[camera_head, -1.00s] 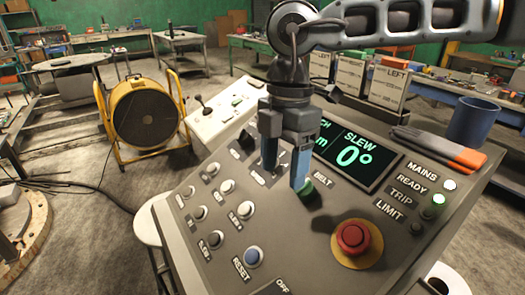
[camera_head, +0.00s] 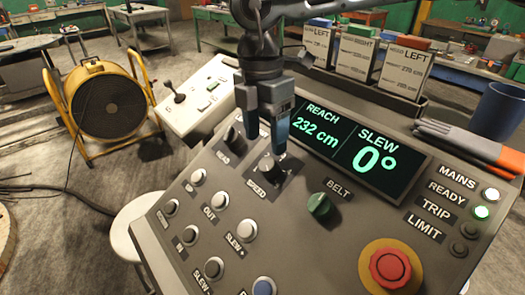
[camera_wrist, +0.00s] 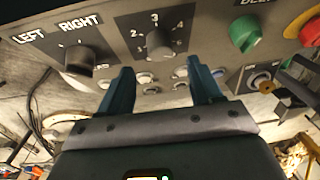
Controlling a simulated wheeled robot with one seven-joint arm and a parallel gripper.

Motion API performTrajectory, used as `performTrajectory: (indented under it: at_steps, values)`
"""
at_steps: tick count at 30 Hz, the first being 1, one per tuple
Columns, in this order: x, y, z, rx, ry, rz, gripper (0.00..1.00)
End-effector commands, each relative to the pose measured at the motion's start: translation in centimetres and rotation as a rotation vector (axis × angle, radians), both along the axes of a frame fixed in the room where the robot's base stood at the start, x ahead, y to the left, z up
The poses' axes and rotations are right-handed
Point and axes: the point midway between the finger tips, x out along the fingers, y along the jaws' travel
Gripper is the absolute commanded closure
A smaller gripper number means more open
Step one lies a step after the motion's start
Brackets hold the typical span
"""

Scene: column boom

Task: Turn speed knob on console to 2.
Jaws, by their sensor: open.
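The speed knob (camera_head: 268,169) is a dark round knob on the grey console (camera_head: 335,238), above its SPEED label. In the wrist view the speed knob (camera_wrist: 160,43) stands upright in a dark plate with numbers around it, 3 at the top. I cannot tell which number its pointer marks. My gripper (camera_head: 266,146) is open, pointing down just above the knob, with its blue-tipped fingers on either side. In the wrist view my gripper (camera_wrist: 160,85) has its fingers spread, with the knob lying beyond the gap between them, not gripped.
The green belt knob (camera_head: 320,205) is close on the right, and the head knob (camera_head: 233,135) is on the left. A red emergency button (camera_head: 390,266) sits at the lower right. The display (camera_head: 350,145) reads 232 cm and 0°. Boxes (camera_head: 357,55) stand behind the console.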

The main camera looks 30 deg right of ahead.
Motion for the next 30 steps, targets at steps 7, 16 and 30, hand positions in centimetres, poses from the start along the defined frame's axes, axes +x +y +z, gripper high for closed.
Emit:
performTrajectory:
  at_steps: [7, 16, 30]
  values:
    - [-0.3, 0.0, -3.7, 0.002, 0.002, 0.001, 0.36]
    - [-0.4, 0.0, -5.8, 0.001, 0.000, 0.002, 0.36]
    - [-0.4, -0.1, -5.8, 0.000, 0.000, 0.001, 0.60]
